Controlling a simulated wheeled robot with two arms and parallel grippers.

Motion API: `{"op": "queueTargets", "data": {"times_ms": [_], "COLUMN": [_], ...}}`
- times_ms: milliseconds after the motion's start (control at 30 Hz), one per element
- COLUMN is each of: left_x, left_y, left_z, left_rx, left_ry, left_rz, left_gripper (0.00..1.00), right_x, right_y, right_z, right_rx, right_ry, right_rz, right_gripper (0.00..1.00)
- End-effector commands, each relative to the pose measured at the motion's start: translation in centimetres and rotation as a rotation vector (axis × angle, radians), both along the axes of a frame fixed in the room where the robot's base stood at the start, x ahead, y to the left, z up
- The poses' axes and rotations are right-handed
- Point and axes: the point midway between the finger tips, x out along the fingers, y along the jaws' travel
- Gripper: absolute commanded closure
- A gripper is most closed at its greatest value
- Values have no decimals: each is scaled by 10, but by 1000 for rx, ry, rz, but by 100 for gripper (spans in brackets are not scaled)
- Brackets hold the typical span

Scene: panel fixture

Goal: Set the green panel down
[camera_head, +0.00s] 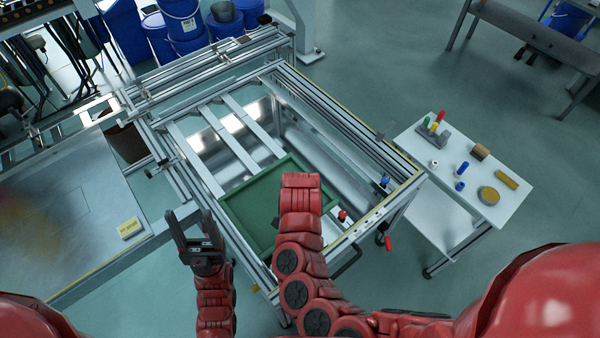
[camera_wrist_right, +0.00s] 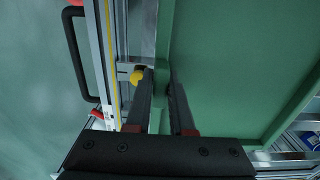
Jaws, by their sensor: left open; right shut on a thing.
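The green panel (camera_head: 262,208), a shallow tray-like sheet with a raised rim, is over the near end of the aluminium frame fixture (camera_head: 325,105). I cannot tell whether it rests on the rails or hangs just above them. My right arm covers its near right part in the head view. In the right wrist view, the fingers of my right gripper (camera_wrist_right: 161,88) are shut on the rim of the green panel (camera_wrist_right: 232,55). My left gripper (camera_head: 190,226) is open and empty, left of the panel and apart from it.
A white side table (camera_head: 458,205) with small coloured parts stands right of the fixture. A grey flat surface (camera_head: 60,235) with a yellow block (camera_head: 130,228) is at left. Blue drums (camera_head: 182,22) stand at the back. A black handle (camera_wrist_right: 77,50) is beside the frame.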

Motion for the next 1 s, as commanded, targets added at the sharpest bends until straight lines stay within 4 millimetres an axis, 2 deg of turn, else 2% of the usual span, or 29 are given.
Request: {"op": "queueTargets", "data": {"times_ms": [100, 300, 600, 833, 1000], "left_x": [0, 0, 0, 0, 0], "left_y": [0, 0, 0, 0, 0], "left_z": [7, 13, 13, 9, 8], "left_rx": [0, 0, 0, 0, 0], "left_ry": [0, 0, 0, 0, 0], "left_rz": [0, 0, 0, 0, 0], "left_gripper": [38, 38, 38, 38, 38], "right_x": [24, 54, 92, 109, 113], "right_y": [-18, -42, -67, -78, -81], "right_z": [2, -2, -8, -11, -12], "right_rx": [-3, -3, -5, -5, 0], "right_ry": [-3, -3, -6, -5, -2], "right_rz": [-4, -2, 5, 9, 4], "right_gripper": [100, 100, 100, 100, 100]}}
